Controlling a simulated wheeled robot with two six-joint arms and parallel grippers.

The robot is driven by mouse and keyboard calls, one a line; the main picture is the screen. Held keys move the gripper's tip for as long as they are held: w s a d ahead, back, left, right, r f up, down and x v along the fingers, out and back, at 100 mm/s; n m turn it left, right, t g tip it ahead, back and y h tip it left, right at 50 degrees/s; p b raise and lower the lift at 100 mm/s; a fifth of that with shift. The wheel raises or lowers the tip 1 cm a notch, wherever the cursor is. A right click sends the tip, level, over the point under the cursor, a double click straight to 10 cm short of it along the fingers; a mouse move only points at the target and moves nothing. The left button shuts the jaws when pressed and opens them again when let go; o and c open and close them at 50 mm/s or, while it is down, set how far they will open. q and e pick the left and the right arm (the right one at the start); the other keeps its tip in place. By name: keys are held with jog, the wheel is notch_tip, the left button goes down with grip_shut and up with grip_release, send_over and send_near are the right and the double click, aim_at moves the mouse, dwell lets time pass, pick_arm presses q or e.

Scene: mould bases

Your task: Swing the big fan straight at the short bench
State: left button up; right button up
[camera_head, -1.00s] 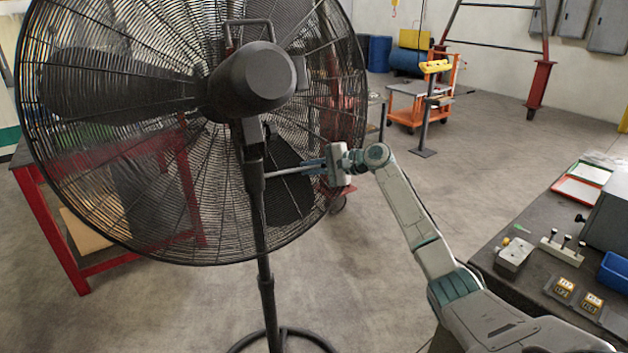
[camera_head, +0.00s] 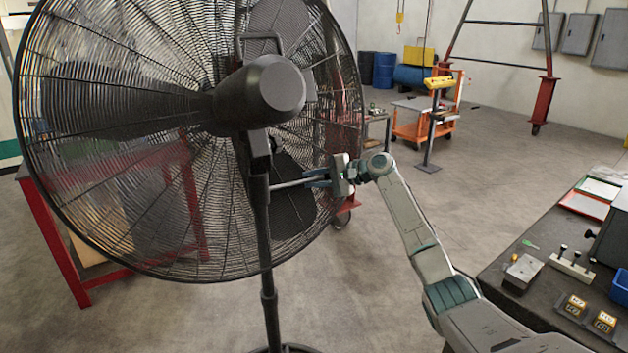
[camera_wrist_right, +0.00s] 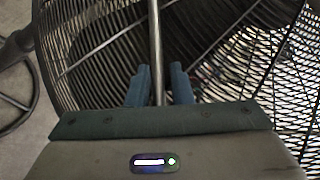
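The big fan (camera_head: 270,92) stands close in front of me on a dark pole, its motor housing towards me and its round cage facing away. A thin metal bar (camera_head: 290,184) sticks out to the right from its neck. My left gripper is not in view.
A dark-topped workbench (camera_head: 540,300) with small parts, a blue bin (camera_head: 620,287) and trays stands at right, beside my right arm. An orange cart (camera_head: 408,128), a post and blue barrels (camera_head: 384,70) are farther back. Floor between is clear.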

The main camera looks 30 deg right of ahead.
jog(key=shift+s+d, duration=0.2)
jog(key=shift+d, duration=0.05)
jog(key=b+v, duration=0.3)
jog(key=v, duration=0.7)
